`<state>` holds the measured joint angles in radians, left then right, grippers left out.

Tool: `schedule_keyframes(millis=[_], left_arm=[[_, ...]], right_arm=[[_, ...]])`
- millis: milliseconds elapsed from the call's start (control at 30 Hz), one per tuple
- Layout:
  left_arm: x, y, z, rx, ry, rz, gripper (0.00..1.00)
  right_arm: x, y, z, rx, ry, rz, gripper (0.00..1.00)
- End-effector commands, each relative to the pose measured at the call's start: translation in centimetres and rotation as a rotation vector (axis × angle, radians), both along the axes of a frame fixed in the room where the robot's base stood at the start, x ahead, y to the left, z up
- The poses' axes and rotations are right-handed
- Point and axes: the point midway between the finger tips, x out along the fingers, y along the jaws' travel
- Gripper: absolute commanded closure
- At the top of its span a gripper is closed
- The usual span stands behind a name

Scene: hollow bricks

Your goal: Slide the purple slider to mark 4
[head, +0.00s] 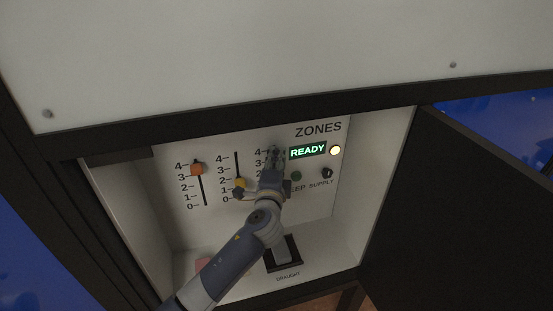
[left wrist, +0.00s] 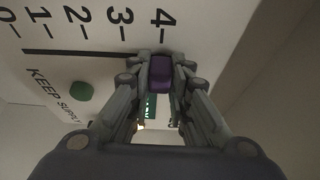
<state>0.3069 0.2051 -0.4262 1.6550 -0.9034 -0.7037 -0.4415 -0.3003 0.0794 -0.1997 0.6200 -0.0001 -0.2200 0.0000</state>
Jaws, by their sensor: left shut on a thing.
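The purple slider (left wrist: 160,73) sits between the two fingers of my left gripper (left wrist: 162,66) in the left wrist view. It is at the mark 4 end of its dark slot (left wrist: 80,53), level with the tick of mark 4 (left wrist: 162,18). In the head view my left gripper (head: 275,156) is at the third scale on the panel. It hides the purple slider and most of its slot there. The fingers are shut on the slider. My right gripper is not in either view.
The orange slider (head: 197,169) and yellow slider (head: 239,184) are left of my gripper. A lit READY display (head: 308,151), a pale lamp (head: 335,151), a green button (head: 296,176) and a dark knob (head: 327,173) are to its right. An open dark door (head: 470,210) bounds the right.

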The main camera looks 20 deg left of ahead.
Motion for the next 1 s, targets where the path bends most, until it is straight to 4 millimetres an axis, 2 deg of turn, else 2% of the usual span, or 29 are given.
schedule_keyframes(millis=[33, 67, 133, 167, 467, 600, 767, 1000], left_arm=[[0.1, 0.1, 0.6, 0.001, -0.012, 0.000, 1.00], [0.1, 0.1, 0.7, 0.001, -0.012, 0.000, 0.80], [0.1, 0.1, 0.7, 0.002, -0.013, 0.000, 0.64], [0.1, 0.1, 0.7, 0.002, -0.013, 0.000, 0.62], [0.0, 0.0, 0.4, 0.001, -0.007, 0.000, 0.62], [-0.7, -0.1, 0.3, 0.001, -0.006, -0.001, 0.62], [-3.0, -0.6, 0.2, -0.002, -0.005, -0.001, 0.62], [-7.8, -1.6, 0.2, -0.002, -0.006, -0.002, 0.62]], right_arm=[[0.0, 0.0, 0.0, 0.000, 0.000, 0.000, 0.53], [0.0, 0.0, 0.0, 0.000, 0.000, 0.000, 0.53], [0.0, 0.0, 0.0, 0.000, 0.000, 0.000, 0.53], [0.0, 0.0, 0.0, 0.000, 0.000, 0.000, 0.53], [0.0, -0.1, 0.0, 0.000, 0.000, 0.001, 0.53], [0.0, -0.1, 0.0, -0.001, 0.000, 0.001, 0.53], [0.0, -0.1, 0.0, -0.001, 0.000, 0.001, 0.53], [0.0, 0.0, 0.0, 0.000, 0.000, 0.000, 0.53]])
